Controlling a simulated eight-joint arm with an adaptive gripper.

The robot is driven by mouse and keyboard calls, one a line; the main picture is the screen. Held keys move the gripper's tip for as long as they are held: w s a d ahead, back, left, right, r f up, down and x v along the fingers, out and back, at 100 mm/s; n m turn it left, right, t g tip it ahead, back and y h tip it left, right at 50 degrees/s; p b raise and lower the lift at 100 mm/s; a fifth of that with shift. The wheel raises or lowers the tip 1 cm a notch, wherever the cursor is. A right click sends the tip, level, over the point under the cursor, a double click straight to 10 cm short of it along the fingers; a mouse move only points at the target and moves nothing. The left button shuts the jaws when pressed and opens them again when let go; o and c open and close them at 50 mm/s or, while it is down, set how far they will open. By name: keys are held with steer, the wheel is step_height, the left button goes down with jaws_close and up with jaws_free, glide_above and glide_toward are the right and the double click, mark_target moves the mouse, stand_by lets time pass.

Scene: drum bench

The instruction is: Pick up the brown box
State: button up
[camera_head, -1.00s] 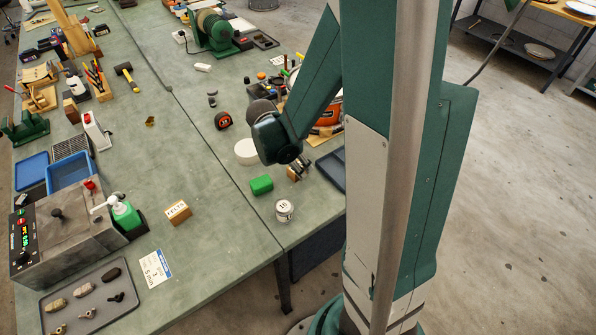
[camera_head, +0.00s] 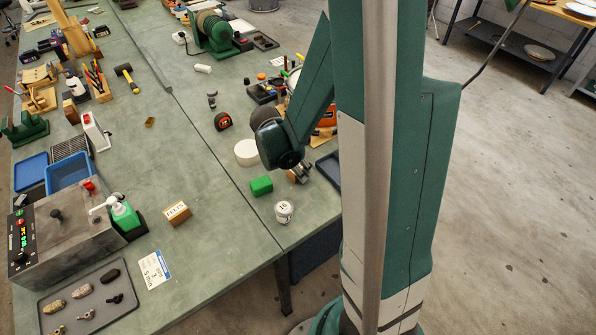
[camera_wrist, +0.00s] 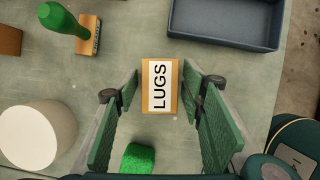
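A small brown box with a white label reading LUGS (camera_wrist: 147,88) lies on the bench in the wrist view. My gripper (camera_wrist: 160,80) is open, with one green-padded finger on each side of the box and a gap to it on both sides. I cannot tell how far above the bench the fingertips are. In the head view my gripper (camera_head: 301,172) is small and partly hidden by my arm, and the box is hardly distinguishable there. Another light brown box with a white label (camera_head: 177,213) stands farther left on the bench.
A dark blue tray (camera_wrist: 226,42) lies just beyond the box. A green block (camera_wrist: 138,158), a white cylinder (camera_wrist: 38,135), a green-handled stamp (camera_wrist: 62,20) and a brown block (camera_wrist: 9,40) surround it. A white tin (camera_head: 284,211) stands near the bench edge.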

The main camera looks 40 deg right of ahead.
steer(key=c, duration=0.7)
steer(key=shift+r, duration=0.1)
steer(key=shift+r+p, duration=1)
steer(key=shift+r, duration=3.9)
